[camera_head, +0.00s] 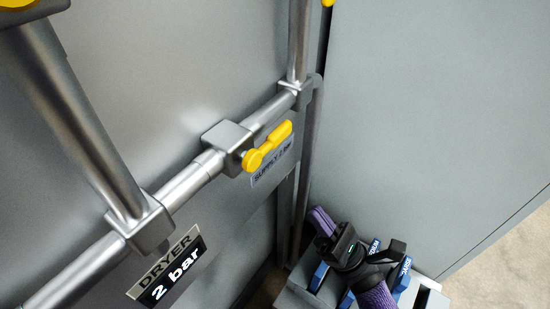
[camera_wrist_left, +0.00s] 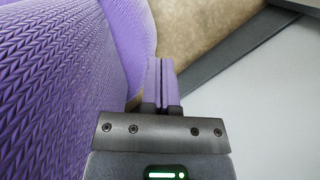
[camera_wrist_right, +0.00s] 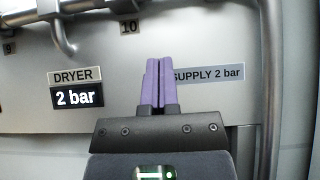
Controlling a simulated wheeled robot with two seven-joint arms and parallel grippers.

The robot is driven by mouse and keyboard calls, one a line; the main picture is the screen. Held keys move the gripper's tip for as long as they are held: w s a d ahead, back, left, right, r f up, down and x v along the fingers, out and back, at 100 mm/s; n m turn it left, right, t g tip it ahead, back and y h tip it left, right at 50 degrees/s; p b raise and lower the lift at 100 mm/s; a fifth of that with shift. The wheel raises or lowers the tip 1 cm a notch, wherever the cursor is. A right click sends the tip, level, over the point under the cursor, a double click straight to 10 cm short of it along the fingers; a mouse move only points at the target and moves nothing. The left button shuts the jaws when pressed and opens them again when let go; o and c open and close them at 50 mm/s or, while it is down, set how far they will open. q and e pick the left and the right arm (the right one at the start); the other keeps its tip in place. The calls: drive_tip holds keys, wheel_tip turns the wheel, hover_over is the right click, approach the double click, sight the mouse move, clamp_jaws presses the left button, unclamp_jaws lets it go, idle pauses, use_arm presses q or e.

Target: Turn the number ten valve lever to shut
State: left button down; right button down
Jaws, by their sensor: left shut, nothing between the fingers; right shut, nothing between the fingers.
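A yellow valve lever (camera_head: 267,147) sits on a grey valve block (camera_head: 228,136) on the horizontal pipe, above the SUPPLY label (camera_head: 273,166). The lever lies roughly in line with the pipe; its number is not readable in the head view. A "10" plate (camera_wrist_right: 129,27) shows at the top of the right wrist view, under pipework, with no lever visible there. My right gripper (camera_head: 322,221) is shut and empty, below and right of the lever, apart from it. My left gripper (camera_wrist_left: 161,80) is shut and empty in the left wrist view, away from the panel.
A DRYER 2 bar display (camera_head: 170,266) is at lower left. Pipes (camera_head: 75,115) stand out from the panel, one running down along its right side. A plain grey cabinet face (camera_head: 430,120) stands at right. Another yellow part (camera_head: 18,4) shows at top left.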

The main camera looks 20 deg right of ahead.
sight(269, 144)
drive_tip(key=w+a+r+p, duration=0.3)
drive_tip(key=w+a+r, duration=0.1)
drive_tip(key=r, duration=0.7)
drive_tip(key=shift+w+p, duration=0.35)
drive_tip(key=shift+w, duration=0.25)
drive_tip(key=shift+r, duration=0.1)
drive_tip(key=shift+w+r+n+g+y+b, duration=0.15)
drive_tip(key=shift+n+g+y+b, duration=0.25)
drive_tip(key=shift+n+g+y, duration=0.45)
